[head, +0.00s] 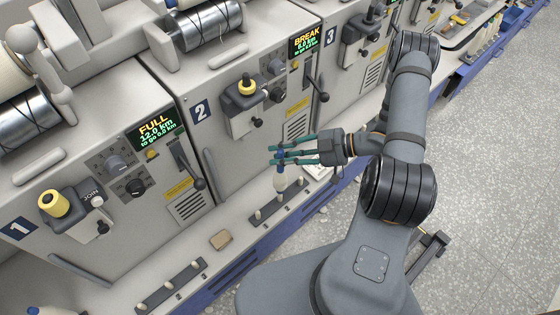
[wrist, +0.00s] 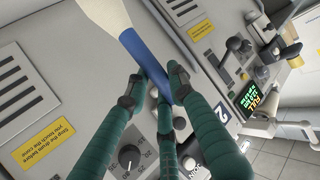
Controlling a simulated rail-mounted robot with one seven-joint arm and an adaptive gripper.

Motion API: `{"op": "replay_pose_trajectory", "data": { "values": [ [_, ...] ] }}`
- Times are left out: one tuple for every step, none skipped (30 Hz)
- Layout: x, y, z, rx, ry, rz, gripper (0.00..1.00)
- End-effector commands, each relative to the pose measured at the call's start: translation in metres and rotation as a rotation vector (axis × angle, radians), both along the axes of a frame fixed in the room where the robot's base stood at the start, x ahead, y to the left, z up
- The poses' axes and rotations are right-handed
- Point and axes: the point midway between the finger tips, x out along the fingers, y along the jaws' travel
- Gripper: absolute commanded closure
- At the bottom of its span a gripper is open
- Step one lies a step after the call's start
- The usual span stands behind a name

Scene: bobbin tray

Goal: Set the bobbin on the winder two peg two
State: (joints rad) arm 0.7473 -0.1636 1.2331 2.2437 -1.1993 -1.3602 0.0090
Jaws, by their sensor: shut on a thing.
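The bobbin has a blue end (head: 281,156) and a cream lower part (head: 280,182). My gripper (head: 276,154) has green fingers and is shut on the blue end, in front of winder two (head: 228,150). The bobbin hangs roughly upright over the dark peg rail (head: 265,215) of winder two. In the head view its lower end overlaps the middle of the rail; whether it touches a peg I cannot tell. In the wrist view the blue tube (wrist: 145,58) lies between the fingers (wrist: 152,88), with the cream part (wrist: 105,12) beyond; the pegs are out of that view.
A lever (head: 197,180) and a black-knobbed lever (head: 322,97) stick out from the winder fronts. The floor (head: 470,190) at right is open.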

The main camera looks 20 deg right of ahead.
Motion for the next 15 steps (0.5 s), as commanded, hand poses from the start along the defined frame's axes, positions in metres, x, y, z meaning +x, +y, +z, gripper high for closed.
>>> {"op": "replay_pose_trajectory", "data": {
  "values": [
    [0.001, 0.001, -0.005, -0.001, -0.002, 0.003, 1.0],
    [0.001, 0.001, -0.006, -0.001, -0.002, 0.004, 1.0],
    [0.001, 0.002, -0.007, -0.001, -0.002, 0.007, 1.0],
    [0.001, 0.002, -0.008, -0.002, -0.003, 0.008, 1.0],
    [0.001, 0.002, -0.009, -0.002, -0.002, 0.009, 1.0],
    [0.001, 0.002, -0.011, -0.002, -0.002, 0.009, 1.0],
    [0.001, 0.002, -0.012, -0.002, -0.002, 0.009, 1.0],
    [0.001, 0.002, -0.014, -0.002, -0.003, 0.008, 1.0],
    [0.001, 0.002, -0.017, -0.002, -0.003, 0.008, 1.0],
    [0.001, 0.002, -0.019, -0.002, -0.003, 0.008, 1.0],
    [0.001, 0.002, -0.022, -0.002, -0.003, 0.008, 1.0],
    [0.001, 0.002, -0.026, -0.002, -0.003, 0.008, 1.0],
    [0.001, 0.002, -0.029, -0.002, -0.002, 0.007, 1.0],
    [0.001, 0.002, -0.032, -0.002, -0.002, 0.007, 1.0],
    [0.001, 0.002, -0.037, -0.002, -0.002, 0.007, 1.0]
  ]
}}
